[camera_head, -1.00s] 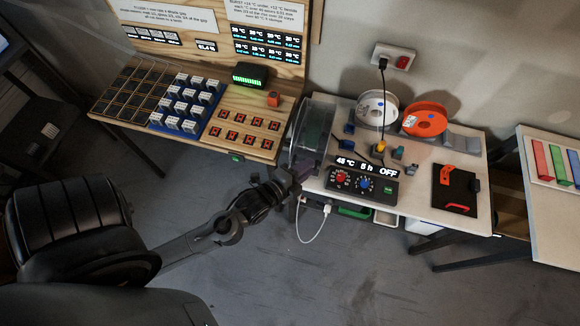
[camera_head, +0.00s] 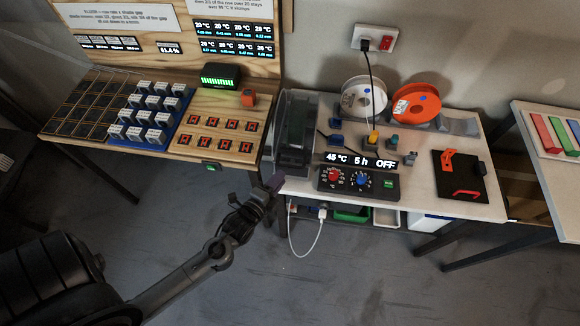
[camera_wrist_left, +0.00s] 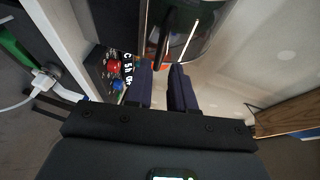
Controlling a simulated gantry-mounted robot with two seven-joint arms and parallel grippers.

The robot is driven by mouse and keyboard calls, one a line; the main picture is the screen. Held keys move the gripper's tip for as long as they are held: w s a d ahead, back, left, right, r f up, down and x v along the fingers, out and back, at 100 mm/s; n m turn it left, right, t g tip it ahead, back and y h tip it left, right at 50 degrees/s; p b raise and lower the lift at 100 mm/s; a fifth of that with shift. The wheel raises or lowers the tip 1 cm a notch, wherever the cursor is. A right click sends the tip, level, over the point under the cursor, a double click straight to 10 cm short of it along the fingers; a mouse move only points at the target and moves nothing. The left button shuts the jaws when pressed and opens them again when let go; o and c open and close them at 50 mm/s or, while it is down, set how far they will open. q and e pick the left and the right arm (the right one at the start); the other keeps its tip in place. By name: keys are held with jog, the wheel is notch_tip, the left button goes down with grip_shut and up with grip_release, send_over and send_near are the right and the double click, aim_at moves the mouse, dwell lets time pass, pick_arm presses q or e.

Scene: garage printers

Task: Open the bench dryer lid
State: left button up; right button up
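The bench dryer (camera_head: 296,135) stands at the left end of the white bench, with a clear, smoky curved lid. The lid looks down, though its edge is hard to make out. Its control panel (camera_head: 358,182) reads 45 °C, 5 h, OFF. My left gripper (camera_head: 275,183) is just in front of and below the dryer's left front side. In the left wrist view, its two dark fingers (camera_wrist_left: 163,78) are apart with nothing between them. A black bar handle (camera_wrist_left: 163,44) on the dryer's dark glossy face lies just beyond the fingertips. I see no contact. My right gripper is out of view.
A white spool (camera_head: 363,98) and an orange spool (camera_head: 416,103) stand at the bench's back. A black mat (camera_head: 461,178) lies at right. A wooden pegboard table (camera_head: 205,150) adjoins at left. A white cable (camera_head: 318,238) hangs in front. The floor ahead is clear.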

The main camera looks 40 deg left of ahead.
aim_at(290, 166)
pick_arm(q)
jog(key=x, duration=0.7)
jog(key=shift+w, duration=0.1)
grip_shut()
